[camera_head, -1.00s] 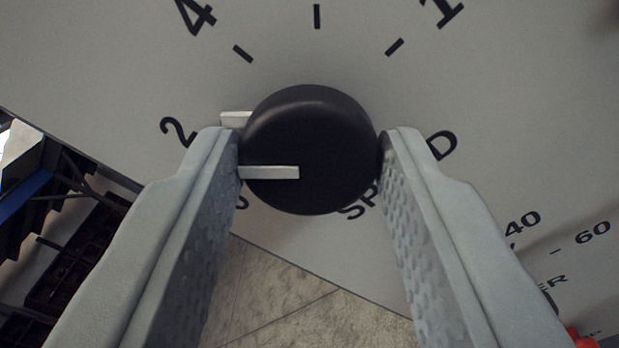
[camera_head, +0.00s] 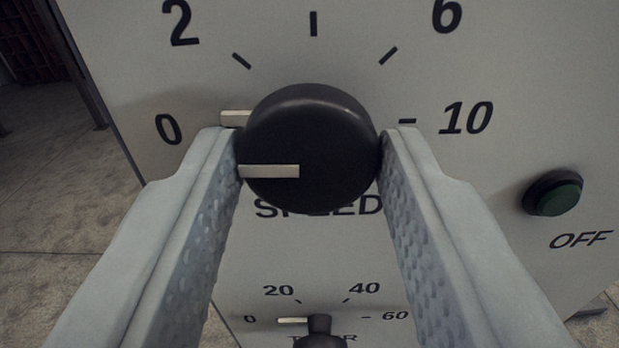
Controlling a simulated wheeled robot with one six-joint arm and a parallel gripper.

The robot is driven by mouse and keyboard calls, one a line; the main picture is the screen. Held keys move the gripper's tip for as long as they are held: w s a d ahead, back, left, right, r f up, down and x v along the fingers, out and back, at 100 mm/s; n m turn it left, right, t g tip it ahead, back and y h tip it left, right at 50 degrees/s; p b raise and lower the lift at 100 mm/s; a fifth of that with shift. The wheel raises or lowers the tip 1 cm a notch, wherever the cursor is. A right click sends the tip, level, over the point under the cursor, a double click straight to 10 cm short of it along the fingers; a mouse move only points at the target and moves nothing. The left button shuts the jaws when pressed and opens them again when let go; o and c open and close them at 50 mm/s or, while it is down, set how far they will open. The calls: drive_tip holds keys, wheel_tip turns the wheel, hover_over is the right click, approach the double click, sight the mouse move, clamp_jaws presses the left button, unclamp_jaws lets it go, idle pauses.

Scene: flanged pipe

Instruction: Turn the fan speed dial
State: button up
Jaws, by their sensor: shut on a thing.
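The fan speed dial is a round black knob (camera_head: 312,140) on a pale panel, above the word SPEED, which it partly covers. A white bar on its face and a second pale bar by its left rim both point left, toward the 0 mark. The printed scale shows 0 and 2 on the left, 6 and 10 on the right, with tick marks. My gripper (camera_head: 310,155) has its two grey fingers shut on the knob's left and right sides.
The pale panel (camera_head: 540,60) fills most of the view. A dark green button (camera_head: 553,194) labelled OFF sits to the right. A smaller black timer dial (camera_head: 320,330) with a 0 to 60 scale is below. Tiled floor (camera_head: 50,190) shows at left.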

drive_tip(key=shift+f+n, duration=0.15)
drive_tip(key=shift+n, duration=0.25)
drive_tip(key=o, duration=1)
drive_tip(key=s, duration=1.7)
drive_tip(key=shift+s+d, duration=0.2)
drive_tip(key=shift+d, duration=0.1)
